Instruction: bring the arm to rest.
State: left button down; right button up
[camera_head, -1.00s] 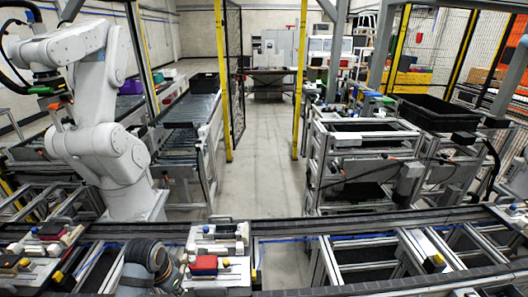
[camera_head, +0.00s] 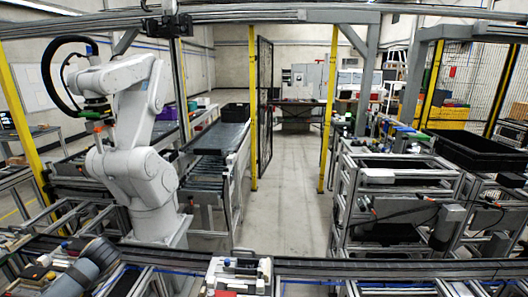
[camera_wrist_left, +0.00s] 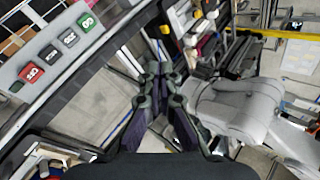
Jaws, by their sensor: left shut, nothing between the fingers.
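My left arm (camera_head: 85,272) shows as a grey link at the lower left of the head view, over the near pallet line. Its fingertips cannot be made out there. In the left wrist view my left gripper (camera_wrist_left: 160,72) is shut, its dark fingers together with nothing between them. It points over the frame of the line, apart from the things around it. My right gripper is in neither view.
A white robot arm (camera_head: 135,150) stands behind the line at the left. A pallet fixture (camera_head: 240,272) sits on the near conveyor. A button panel (camera_wrist_left: 60,50) is at the wrist view's upper left. A black crate (camera_head: 470,150) is at the right. The central aisle floor (camera_head: 285,190) is clear.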

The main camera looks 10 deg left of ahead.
pick_arm(q)
jog(key=s+a+f+n+y, duration=0.1)
jog(key=s+a+f, duration=0.3)
jog(key=a+f, duration=0.55)
jog(key=s+a+f, duration=0.4)
jog(key=a+f, duration=0.4)
jog(key=a, duration=0.2)
jog(key=s+a+f, duration=0.3)
jog(key=s+a, duration=0.2)
jog(key=s, duration=0.4)
jog(key=s+a+f, duration=0.3)
jog(key=s+a, duration=0.3)
jog(key=s, duration=0.3)
jog(key=s+d+f+n+h, duration=0.1)
jog(key=s+d+f+h, duration=0.15)
jog(key=d+f, duration=1.05)
jog(key=s+d+f+n+h, duration=0.15)
jog(key=s+d+f, duration=0.25)
jog(key=d+f, duration=0.9)
jog(key=s+d+f+n+h, duration=0.1)
jog(key=d+f+h, duration=0.1)
jog(key=d, duration=1.4)
jog(key=s+d+f+h, duration=0.2)
jog(key=d+f+h, duration=0.1)
jog(key=d, duration=1.2)
notch_tip(320, 180, down, 13)
jog(key=b, duration=1.3)
jog(key=shift+w+d+g, duration=0.25)
jog(key=shift+d+g, duration=0.05)
jog(key=shift+g, duration=0.1)
